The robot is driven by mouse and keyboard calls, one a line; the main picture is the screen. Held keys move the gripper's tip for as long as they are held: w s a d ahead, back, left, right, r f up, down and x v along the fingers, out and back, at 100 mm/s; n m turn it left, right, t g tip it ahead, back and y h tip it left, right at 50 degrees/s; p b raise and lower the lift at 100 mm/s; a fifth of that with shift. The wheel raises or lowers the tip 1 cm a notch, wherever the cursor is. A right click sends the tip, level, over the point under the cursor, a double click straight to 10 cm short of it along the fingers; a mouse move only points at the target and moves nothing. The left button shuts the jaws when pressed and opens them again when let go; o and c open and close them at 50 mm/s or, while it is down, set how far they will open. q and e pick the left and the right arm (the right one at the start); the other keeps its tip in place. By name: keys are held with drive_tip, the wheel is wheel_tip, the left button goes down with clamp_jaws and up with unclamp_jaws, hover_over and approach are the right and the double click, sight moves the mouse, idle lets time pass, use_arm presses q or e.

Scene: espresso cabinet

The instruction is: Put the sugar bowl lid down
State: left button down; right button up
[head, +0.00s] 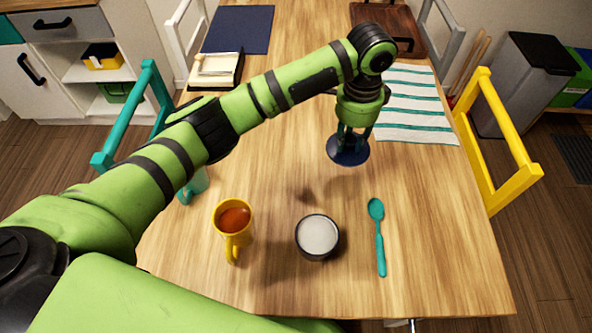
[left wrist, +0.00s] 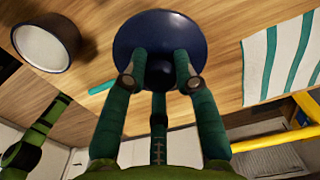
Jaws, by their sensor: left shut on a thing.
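The dark blue sugar bowl lid (head: 348,154) is a round disc with a knob, over the wooden table near the striped cloth. My left gripper (head: 352,138) is shut on its knob from above; the left wrist view shows the fingers around the knob, with the lid (left wrist: 137,30) beyond them. A faint dark patch on the wood, nearer the bowl, may be a shadow; the gap under the lid is hard to judge. The open dark sugar bowl (head: 317,237), filled with white sugar, stands nearer me. My right gripper is not in view.
A yellow mug (head: 232,222) of brown drink and a teal spoon (head: 378,240) flank the bowl. A striped cloth (head: 415,105) lies right of the lid. A wooden tray (head: 385,30) and navy mat (head: 238,28) lie far back. Table left of the lid is clear.

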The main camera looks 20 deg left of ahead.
use_arm(q)
drive_tip(key=s+a+f, duration=0.1)
drive_tip(key=a+f, duration=0.1)
drive_tip(key=a, duration=0.1)
drive_tip(key=a+f+p, duration=0.1)
drive_tip(key=a+f, duration=0.1)
drive_tip(key=a, duration=0.2)
drive_tip(key=s+a+f+p, duration=0.1)
drive_tip(key=a+f, duration=0.1)
drive_tip(key=a, duration=0.2)
drive_tip(key=shift+s+f, duration=0.2)
drive_tip(key=shift+s, duration=0.15)
drive_tip(key=shift+a+f, duration=0.15)
drive_tip(key=shift+f, duration=0.05)
wheel_tip(320, 180, down, 3)
drive_tip(key=shift+f+p, duration=0.15)
drive_tip(key=shift+p, duration=0.3)
drive_tip(key=shift+f, duration=0.3)
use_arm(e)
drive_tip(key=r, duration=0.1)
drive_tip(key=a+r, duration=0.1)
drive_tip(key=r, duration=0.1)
use_arm(q)
drive_tip(key=shift+f, duration=0.15)
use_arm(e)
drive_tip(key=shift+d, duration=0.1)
use_arm(q)
drive_tip(key=c, duration=1)
unclamp_jaws()
drive_tip(key=shift+o, duration=0.2)
